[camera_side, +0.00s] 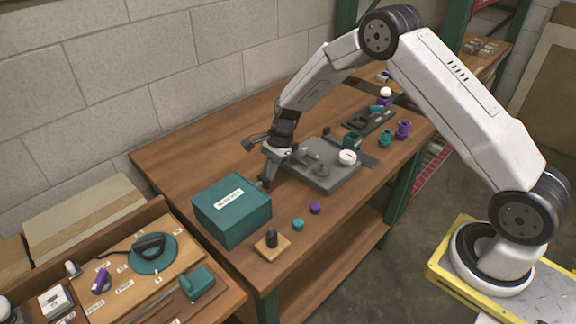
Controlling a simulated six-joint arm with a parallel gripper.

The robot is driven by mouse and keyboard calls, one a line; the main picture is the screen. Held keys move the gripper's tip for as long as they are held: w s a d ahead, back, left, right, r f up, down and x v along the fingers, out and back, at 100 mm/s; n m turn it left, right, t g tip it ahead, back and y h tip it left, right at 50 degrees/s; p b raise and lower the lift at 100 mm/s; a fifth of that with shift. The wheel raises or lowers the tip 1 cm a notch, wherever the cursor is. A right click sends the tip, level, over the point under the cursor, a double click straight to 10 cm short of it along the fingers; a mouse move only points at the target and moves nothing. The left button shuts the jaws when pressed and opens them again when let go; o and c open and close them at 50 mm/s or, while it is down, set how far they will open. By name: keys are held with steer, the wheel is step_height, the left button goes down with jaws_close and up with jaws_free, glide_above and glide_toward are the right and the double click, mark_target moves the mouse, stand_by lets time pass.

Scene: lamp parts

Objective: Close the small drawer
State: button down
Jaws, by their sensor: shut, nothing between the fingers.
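A teal box (232,212) with a white label on top stands near the front left of the wooden table. No drawer front or gap can be made out clearly on the sides that show, so I cannot tell how far a drawer stands out. My gripper (264,183) points down just behind the box's back right corner, close to the table top. Its fingers are shut and hold nothing. The picture does not show clearly whether they touch the box. The far sides of the box are hidden.
A grey fixture plate (322,178) with a white round part (347,157) lies right of my gripper. Purple (315,208) and teal (298,225) caps and a wooden block with a dark peg (271,240) lie in front. A tool board (130,270) stands at the left.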

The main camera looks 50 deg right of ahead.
steer(key=shift+a, duration=0.15)
steer(key=d, duration=0.4)
steer(key=shift+d+r, duration=0.3)
steer(key=v, duration=0.9)
steer(key=shift+r, duration=0.25)
steer(key=shift+s, duration=0.1)
steer(key=s+a+r+n+t+h, duration=0.1)
steer(key=s+a+n+h, duration=0.1)
steer(key=s+n, duration=0.7)
steer(key=s+a+r+n+t+h, duration=0.1)
steer(key=s+a+n, duration=0.3)
steer(key=s+n, duration=0.5)
steer(key=s+r+h, duration=0.1)
steer(key=s, duration=0.4)
steer(key=shift+s+t, duration=0.25)
steer(key=shift+t, duration=0.05)
